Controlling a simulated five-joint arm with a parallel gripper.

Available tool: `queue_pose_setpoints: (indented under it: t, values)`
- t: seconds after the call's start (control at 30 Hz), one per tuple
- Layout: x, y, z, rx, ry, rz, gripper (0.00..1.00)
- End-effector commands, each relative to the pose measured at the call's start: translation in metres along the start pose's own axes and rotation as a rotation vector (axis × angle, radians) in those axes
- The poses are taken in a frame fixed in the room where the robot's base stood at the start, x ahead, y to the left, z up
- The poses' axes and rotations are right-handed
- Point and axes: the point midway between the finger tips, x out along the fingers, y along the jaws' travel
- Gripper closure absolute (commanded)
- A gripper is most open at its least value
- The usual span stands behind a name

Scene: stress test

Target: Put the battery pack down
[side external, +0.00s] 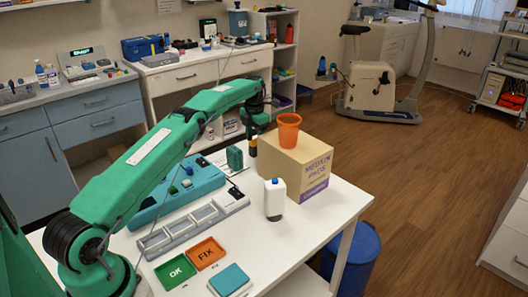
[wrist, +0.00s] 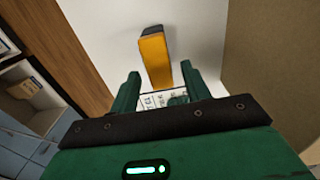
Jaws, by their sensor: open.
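The battery pack (wrist: 156,62) is a yellow-orange block with a dark end. In the wrist view it is between and just beyond the tips of my gripper (wrist: 161,74), with white tabletop behind it. My gripper's fingers are apart, with a gap on each side of the pack. In the side view my gripper (side external: 254,128) reaches down behind the cardboard box, and the dark and yellow battery pack (side external: 253,147) shows small below it. I cannot tell whether the pack's lower end touches the table.
The cardboard box (side external: 285,168) stands close by with an orange cup (side external: 289,130) on it. A white bottle (side external: 274,199), a green block (side external: 234,158), a teal tray (side external: 180,190), a grey slotted rack (side external: 192,228) and OK (side external: 175,271) and FIX (side external: 206,253) trays occupy the table.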

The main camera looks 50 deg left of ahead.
Motion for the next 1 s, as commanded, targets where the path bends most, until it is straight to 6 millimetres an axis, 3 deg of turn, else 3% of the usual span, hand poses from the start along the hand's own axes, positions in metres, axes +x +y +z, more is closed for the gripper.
queue_pose_setpoints:
  t: [0.07, 0.33, 1.0]
  values:
    - [-0.013, 0.000, 0.000, 0.000, -0.003, 0.001, 0.53]
    - [-0.030, 0.000, 0.000, 0.000, 0.000, 0.000, 0.53]
    - [-0.034, 0.000, 0.000, 0.000, 0.001, 0.000, 0.53]
